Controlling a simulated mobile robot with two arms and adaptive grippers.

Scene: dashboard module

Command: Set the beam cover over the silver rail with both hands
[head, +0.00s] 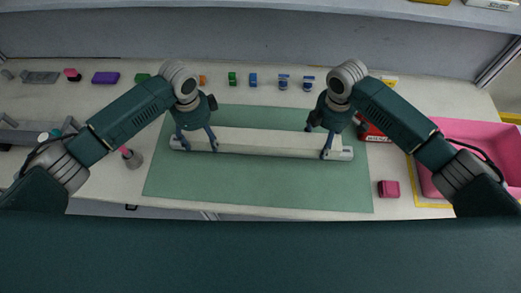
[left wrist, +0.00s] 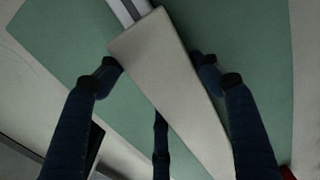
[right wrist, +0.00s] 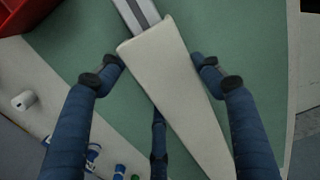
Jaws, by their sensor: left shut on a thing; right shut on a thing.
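The beam cover (head: 265,143) is a long, pale bar lying lengthwise across the green mat. Its ends show in the left wrist view (left wrist: 170,70) and the right wrist view (right wrist: 170,75). The silver rail (head: 346,154) pokes out past both ends of the cover, in line with it, also in the left wrist view (left wrist: 130,10) and right wrist view (right wrist: 138,14). My left gripper (head: 200,147) is shut on the cover near its left end, my right gripper (head: 317,142) near its right end. The cover hides the rail's middle; I cannot tell whether it rests fully on it.
The green mat (head: 260,185) is clear in front of the cover. A pink bin (head: 475,135), a red box (head: 372,133) and a pink block (head: 388,189) stand to the right. Several small coloured items line the back.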

